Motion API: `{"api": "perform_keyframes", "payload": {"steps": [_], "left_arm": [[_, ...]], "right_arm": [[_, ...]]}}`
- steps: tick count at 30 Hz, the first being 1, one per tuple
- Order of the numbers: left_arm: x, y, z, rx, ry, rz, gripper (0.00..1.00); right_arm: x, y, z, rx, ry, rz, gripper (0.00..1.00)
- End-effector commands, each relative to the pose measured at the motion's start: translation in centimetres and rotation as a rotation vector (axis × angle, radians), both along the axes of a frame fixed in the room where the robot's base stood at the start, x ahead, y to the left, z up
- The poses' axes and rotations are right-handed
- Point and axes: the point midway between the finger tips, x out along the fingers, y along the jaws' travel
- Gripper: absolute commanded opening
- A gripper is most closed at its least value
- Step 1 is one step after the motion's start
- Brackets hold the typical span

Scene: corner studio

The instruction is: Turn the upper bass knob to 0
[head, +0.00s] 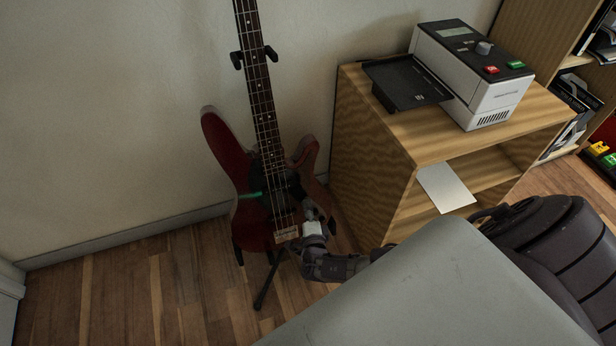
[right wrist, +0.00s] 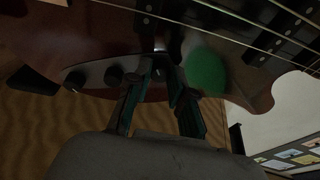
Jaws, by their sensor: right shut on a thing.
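The red bass guitar (head: 222,165) stands upright on a floor stand against the wall. In the right wrist view its dark red body (right wrist: 90,32) fills the top, with strings and black pickups. A dark control plate carries small round knobs: an end knob (right wrist: 75,80) and a middle knob (right wrist: 113,75) stand free. My right gripper (right wrist: 161,74) is at the bass body, its fingers shut on a further knob, taken as the upper bass knob, mostly hidden between them. In the head view the right gripper (head: 316,222) is at the lower right of the body. My left gripper is not in view.
A green round patch (right wrist: 207,72) shows on the bass beside the fingers. A wooden cabinet (head: 365,150) stands close to the right, bearing a grey device (head: 470,75) with a black tray. The stand's leg (head: 268,283) reaches the floor. The wooden floor at left is clear.

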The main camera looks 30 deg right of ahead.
Motion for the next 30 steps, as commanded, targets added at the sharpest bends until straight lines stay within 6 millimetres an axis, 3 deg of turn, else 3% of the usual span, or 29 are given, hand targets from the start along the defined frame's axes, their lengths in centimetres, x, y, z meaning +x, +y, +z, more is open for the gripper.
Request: {"api": "perform_keyframes", "payload": {"steps": [10, 26, 27, 30], "left_arm": [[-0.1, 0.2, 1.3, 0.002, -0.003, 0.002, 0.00], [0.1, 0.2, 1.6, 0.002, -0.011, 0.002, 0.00], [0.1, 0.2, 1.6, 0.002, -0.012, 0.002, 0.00], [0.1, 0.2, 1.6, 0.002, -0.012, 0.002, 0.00]], "right_arm": [[-0.1, -0.1, -0.2, -0.136, 0.036, 0.029, 0.00], [-0.2, -0.2, -0.2, -0.158, 0.041, 0.033, 0.00], [-0.2, -0.2, -0.2, -0.158, 0.041, 0.033, 0.23], [-0.1, -0.2, -0.2, -0.158, 0.041, 0.033, 0.40]]}}
